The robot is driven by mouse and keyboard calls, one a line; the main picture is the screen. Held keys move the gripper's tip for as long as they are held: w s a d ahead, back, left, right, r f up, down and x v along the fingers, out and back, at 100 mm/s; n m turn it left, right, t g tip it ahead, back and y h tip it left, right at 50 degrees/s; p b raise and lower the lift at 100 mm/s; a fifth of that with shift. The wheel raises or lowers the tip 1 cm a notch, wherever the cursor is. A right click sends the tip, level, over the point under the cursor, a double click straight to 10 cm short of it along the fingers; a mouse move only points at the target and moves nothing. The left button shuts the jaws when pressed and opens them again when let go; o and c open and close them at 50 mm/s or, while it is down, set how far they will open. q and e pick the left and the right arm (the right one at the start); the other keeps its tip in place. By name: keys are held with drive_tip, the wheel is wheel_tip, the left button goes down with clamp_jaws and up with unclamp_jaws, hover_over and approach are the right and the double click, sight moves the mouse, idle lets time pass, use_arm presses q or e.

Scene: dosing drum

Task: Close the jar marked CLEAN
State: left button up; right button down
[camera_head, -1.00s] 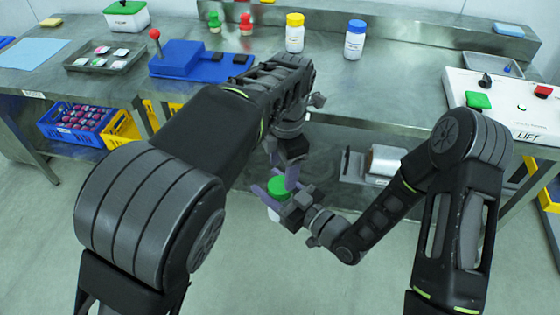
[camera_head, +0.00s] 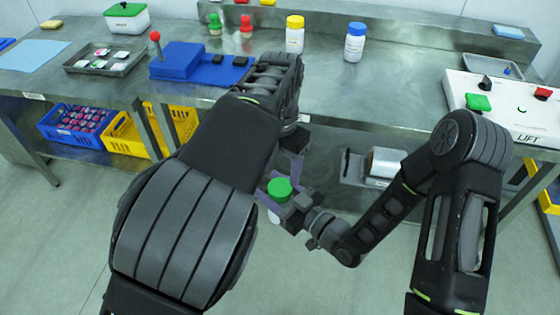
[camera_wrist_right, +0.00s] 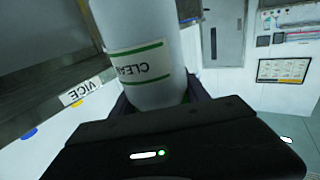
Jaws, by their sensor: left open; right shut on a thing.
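The white jar with a green-edged label reading CLEAN (camera_wrist_right: 142,68) is in the right wrist view, its lettering upside down. In the head view its green lid (camera_head: 280,188) shows on top, and a bit of white body (camera_head: 273,216) shows below. I cannot tell how tightly the lid sits. My right gripper (camera_head: 275,198) is shut around the jar's body, in front of the bench. My left gripper (camera_head: 296,166) is open, just behind and above the lid, apart from it as far as I can see. My left forearm hides part of it.
The steel bench (camera_head: 350,105) lies beyond my arms. On it stand a yellow-capped jar (camera_head: 294,36), a blue-capped jar (camera_head: 354,44) and a blue fixture (camera_head: 180,60). A LIFT control panel (camera_head: 505,105) is at right.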

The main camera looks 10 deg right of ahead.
sight(280, 187)
use_arm(q)
wheel_tip(280, 187, down, 6)
drive_tip(key=shift+r, duration=0.1)
idle(0.4)
drive_tip(key=c, duration=1.3)
drive_tip(key=m, duration=0.6)
drive_tip(key=shift+m, duration=0.3)
drive_tip(key=o, duration=1.6)
drive_tip(key=shift+c, duration=0.2)
